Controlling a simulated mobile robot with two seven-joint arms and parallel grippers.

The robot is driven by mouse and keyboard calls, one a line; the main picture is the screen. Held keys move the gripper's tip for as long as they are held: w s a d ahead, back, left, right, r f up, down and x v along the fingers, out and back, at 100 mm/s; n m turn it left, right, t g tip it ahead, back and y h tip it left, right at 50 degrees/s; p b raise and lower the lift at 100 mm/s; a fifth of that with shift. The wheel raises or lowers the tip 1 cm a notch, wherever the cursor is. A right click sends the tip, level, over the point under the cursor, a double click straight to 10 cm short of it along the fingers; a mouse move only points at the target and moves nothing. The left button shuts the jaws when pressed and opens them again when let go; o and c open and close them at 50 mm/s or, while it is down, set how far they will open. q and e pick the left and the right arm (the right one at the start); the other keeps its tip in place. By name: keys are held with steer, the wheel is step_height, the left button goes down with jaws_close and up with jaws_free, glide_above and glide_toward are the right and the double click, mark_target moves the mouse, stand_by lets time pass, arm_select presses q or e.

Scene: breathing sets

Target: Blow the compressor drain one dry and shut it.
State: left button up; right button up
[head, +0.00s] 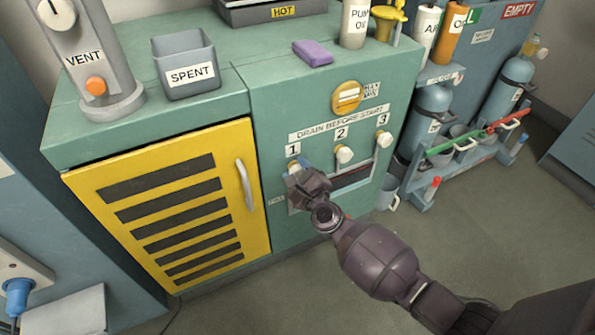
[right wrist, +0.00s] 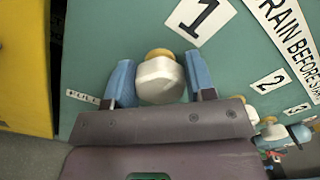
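The compressor's green front carries three drains under a "DRAIN BEFORE START" label. Drain one's white knob (right wrist: 160,80) sits on a brass stem below the "1" label. My right gripper (head: 297,171) is at drain one and mostly covers it in the head view. In the right wrist view its two blue fingers (right wrist: 160,84) stand on either side of the knob, which fills the gap between them. Drain two's knob (head: 344,154) and drain three's knob (head: 384,139) are to the right. No water or spray shows at drain one. My left gripper is out of view.
A yellow louvred door (head: 165,205) with a handle is left of the drains. A dark slot (head: 350,177) lies below drains two and three. A mug (head: 388,192) stands low at the right. A purple sponge (head: 313,52) and a "SPENT" bin (head: 185,65) are on top.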

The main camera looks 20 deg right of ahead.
steer(key=c, duration=0.4)
